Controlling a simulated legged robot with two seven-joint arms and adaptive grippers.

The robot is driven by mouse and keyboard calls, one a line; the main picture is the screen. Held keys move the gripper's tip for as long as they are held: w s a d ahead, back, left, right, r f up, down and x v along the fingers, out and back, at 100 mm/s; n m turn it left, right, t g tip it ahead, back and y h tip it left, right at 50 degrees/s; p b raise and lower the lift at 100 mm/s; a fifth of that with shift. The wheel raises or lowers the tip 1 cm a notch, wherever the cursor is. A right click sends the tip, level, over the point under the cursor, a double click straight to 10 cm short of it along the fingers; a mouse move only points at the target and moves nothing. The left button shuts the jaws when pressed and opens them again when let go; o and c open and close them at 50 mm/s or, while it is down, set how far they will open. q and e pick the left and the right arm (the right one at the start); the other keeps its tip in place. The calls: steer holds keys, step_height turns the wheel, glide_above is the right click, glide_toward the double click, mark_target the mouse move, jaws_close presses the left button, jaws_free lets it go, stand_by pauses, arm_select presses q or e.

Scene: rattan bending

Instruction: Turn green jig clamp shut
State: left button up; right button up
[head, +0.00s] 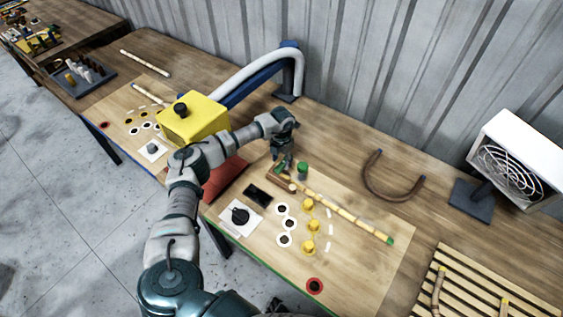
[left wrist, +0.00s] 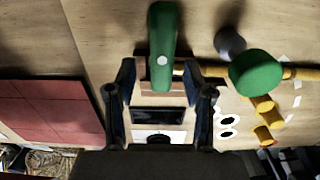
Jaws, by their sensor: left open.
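The green jig clamp (head: 280,169) sits at the left end of a rattan pole (head: 345,217) on the light work board. In the left wrist view its green lever (left wrist: 163,35) points up the picture, with a pale pivot dot near its lower end. A round green knob (head: 302,168) stands just right of the clamp; it also shows in the left wrist view (left wrist: 256,72). My left gripper (head: 282,156) is over the clamp, fingers down. In the left wrist view its open fingers (left wrist: 161,80) lie either side of the lever's lower end; contact cannot be told. My right gripper is not in view.
Several yellow pegs (head: 313,226) and white-ringed holes (head: 284,240) lie in front of the pole. A black block (head: 257,195) and a dark knob on a white plate (head: 240,215) are nearer. A yellow box (head: 193,118) stands left, a bent rattan piece (head: 392,197) right.

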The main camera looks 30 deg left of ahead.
mark_target(281, 163)
arm_select(q)
step_height(281, 163, up, 10)
steer(key=shift+r, duration=0.15)
stand_by(0.5)
